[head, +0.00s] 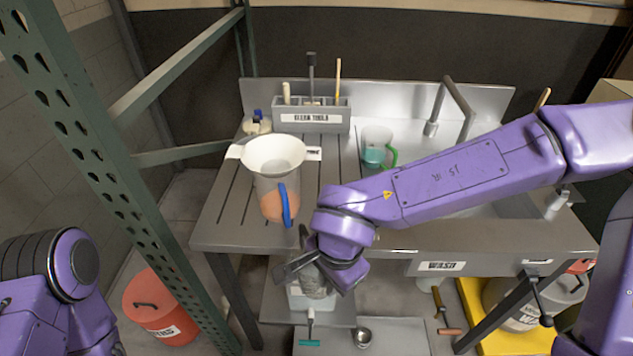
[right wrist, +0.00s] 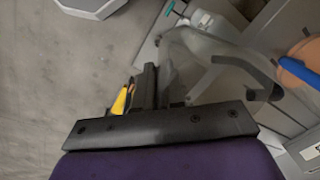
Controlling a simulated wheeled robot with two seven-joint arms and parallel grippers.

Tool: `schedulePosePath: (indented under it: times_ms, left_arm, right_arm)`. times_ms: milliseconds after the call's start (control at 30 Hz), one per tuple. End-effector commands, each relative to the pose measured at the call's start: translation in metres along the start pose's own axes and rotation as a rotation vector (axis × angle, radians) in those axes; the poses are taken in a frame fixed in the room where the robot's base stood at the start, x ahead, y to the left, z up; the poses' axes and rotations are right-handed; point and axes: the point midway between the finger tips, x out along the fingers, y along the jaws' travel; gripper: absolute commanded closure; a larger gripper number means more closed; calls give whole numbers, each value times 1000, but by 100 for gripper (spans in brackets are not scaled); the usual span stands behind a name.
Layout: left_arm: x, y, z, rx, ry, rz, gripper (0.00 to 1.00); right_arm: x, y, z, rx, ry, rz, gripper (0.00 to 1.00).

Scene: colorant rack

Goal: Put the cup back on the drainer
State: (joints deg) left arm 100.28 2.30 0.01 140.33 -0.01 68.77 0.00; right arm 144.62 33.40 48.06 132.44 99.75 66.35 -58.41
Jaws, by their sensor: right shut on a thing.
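A translucent grey cup (head: 316,284) is at my right gripper (head: 300,262), below the front edge of the counter in the head view. In the right wrist view the clear cup (right wrist: 190,48), with its dark grey handle, lies just beyond the jaws (right wrist: 150,90). The right gripper is shut on the cup; the exact contact is partly hidden. The grooved drainer (head: 228,212) is the left part of the steel counter. My left gripper is out of view.
A grey tool holder (head: 315,118) stands at the back. A lower shelf (head: 335,316) is under the counter. A green rack post (head: 100,170) rises on the left, near a red bucket (head: 160,306). The drainer's front left is clear.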

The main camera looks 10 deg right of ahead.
Motion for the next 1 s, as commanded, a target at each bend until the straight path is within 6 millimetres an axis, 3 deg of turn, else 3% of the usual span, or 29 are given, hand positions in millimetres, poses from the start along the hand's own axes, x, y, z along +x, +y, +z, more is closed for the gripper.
schedulePosePath:
  times_ms: [500, 1000]
  left_arm:
    - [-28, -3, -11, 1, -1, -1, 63]
    - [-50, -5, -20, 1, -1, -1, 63]
  right_arm:
    - [5, -82, -71, 20, 1, 1, 100]
    - [10, -133, -120, 18, 3, 3, 100]
